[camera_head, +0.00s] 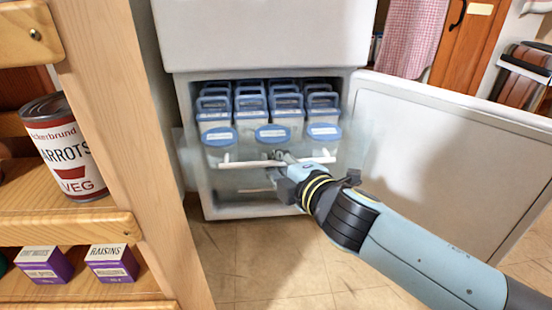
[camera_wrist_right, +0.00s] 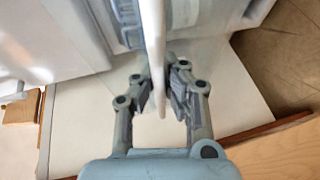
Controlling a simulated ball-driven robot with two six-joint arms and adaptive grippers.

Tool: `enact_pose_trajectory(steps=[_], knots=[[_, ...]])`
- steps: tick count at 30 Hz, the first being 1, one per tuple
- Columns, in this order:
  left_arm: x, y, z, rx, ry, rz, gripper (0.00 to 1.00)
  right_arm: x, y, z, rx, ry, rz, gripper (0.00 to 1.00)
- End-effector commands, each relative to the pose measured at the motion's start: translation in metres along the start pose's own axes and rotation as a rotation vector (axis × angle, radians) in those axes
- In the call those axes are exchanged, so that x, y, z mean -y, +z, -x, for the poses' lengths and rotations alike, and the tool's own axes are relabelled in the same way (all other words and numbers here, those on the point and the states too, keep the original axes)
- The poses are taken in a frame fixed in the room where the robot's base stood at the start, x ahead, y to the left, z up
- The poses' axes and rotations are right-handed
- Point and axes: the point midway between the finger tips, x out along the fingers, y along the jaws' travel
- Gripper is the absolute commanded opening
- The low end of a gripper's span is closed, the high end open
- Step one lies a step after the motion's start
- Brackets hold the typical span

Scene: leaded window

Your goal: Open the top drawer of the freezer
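The freezer (camera_head: 183,100) stands with its door (camera_head: 450,140) swung open to the right. Its top drawer has a clear front (camera_head: 205,178) that sits forward of the cabinet opening, so the drawer looks partly pulled out. A white bar handle (camera_head: 248,164) runs across that front. My right gripper (camera_head: 282,157) is at the middle of the handle. In the right wrist view the white handle (camera_wrist_right: 155,50) lies between the fingers of the right gripper (camera_wrist_right: 158,88), which look closed against it. My left gripper is not in view.
Several blue-lidded containers (camera_head: 272,115) stand in the drawer. A lower white handle (camera_head: 258,190) shows beneath. Tile floor (camera_head: 250,265) in front is clear.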

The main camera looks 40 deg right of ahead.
Motion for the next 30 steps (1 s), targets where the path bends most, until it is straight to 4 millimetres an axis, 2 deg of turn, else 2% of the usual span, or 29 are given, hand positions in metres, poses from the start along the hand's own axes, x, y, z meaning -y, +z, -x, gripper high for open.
enact_pose_trajectory(steps=[10,15,18,26,30], knots=[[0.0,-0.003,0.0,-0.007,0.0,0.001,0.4,-0.002,-0.001,0.0,-0.001,0.004,-0.003,0.0],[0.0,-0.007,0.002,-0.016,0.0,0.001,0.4,-0.002,-0.001,0.0,-0.001,0.003,-0.002,0.24],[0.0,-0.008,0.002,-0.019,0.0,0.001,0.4,-0.001,-0.001,0.0,-0.001,0.002,-0.001,0.34],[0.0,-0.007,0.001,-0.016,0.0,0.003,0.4,0.0,0.0,0.001,-0.001,0.001,0.0,0.34],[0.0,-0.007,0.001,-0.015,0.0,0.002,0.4,0.001,0.0,0.014,0.0,-0.001,0.0,0.34]])
